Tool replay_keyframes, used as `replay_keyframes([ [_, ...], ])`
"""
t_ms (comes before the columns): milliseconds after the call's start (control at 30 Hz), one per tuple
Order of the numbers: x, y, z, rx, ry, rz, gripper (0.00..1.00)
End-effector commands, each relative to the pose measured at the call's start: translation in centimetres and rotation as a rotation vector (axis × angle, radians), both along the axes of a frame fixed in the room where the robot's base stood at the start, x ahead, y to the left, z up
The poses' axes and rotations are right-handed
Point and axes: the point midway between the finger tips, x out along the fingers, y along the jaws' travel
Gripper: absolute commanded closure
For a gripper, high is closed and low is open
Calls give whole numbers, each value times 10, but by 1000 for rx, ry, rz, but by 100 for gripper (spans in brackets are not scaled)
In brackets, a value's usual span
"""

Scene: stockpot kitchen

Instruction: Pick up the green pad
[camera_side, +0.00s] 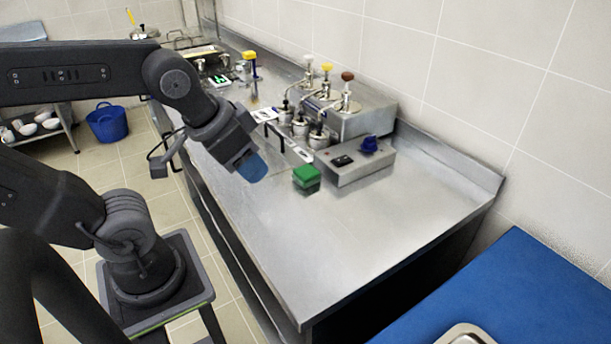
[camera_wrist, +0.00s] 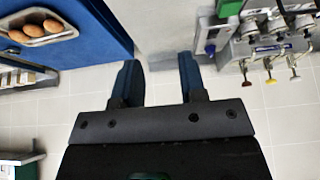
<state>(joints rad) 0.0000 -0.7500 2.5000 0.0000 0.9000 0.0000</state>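The green pad (camera_side: 307,174) is a small block on the steel counter, in front of a grey control box. A green block at the top edge of the wrist view (camera_wrist: 229,8) looks like the same pad, partly cut off by the frame. My gripper (camera_side: 251,166) is above the counter, to the left of the pad and apart from it. In the wrist view its two blue-tipped fingers (camera_wrist: 159,66) stand wide apart with nothing between them. In the side view the fingers overlap.
The grey control box (camera_side: 346,164) with a blue knob stands right behind the pad. Pump dispensers (camera_side: 346,105) stand along the tiled wall. The counter (camera_side: 300,255) is clear toward its near end. A blue table (camera_side: 520,290) is at lower right; a tray (camera_wrist: 14,38) of brown ovals lies on it.

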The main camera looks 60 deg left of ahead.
Motion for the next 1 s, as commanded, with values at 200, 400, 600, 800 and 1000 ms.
replay_keyframes([
  [200,0,0,0,0,0,0,62],
  [400,0,0,0,0,0,0,43],
  [600,0,0,0,0,0,0,24],
  [800,0,0,0,0,0,1,23],
  [1000,21,8,6,-43,42,121,23],
])
